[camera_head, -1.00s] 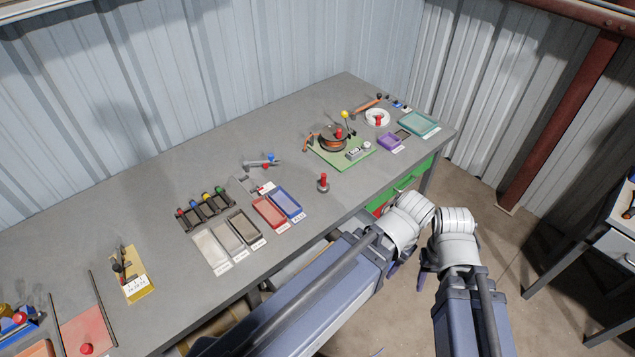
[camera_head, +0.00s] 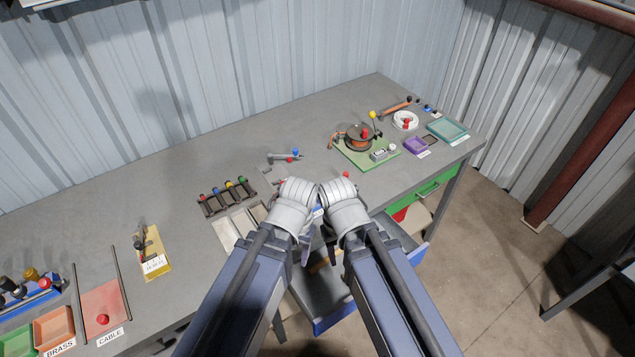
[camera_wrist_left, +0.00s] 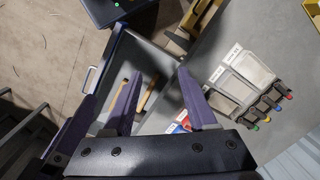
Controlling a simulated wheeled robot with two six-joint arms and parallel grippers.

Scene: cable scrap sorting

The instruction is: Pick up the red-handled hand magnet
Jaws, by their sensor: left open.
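The red-handled hand magnet stands on the workbench (camera_head: 190,145). In the head view only its red top (camera_head: 346,175) shows, just beyond my right wrist, which hides the rest. I cannot make it out in the left wrist view. My left gripper (camera_wrist_left: 158,72) is open, with its two purple fingers apart and nothing between them, over an open drawer (camera_wrist_left: 165,55). In the head view its fingers are mostly hidden below the white wrist. My right gripper (camera_head: 330,242) is beside it, also mostly hidden, and its jaws cannot be made out.
The drawer holds two brown-handled items (camera_wrist_left: 151,92). Metal trays (camera_wrist_left: 232,82) and coloured-tip clamps (camera_head: 228,196) lie left of my wrists.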

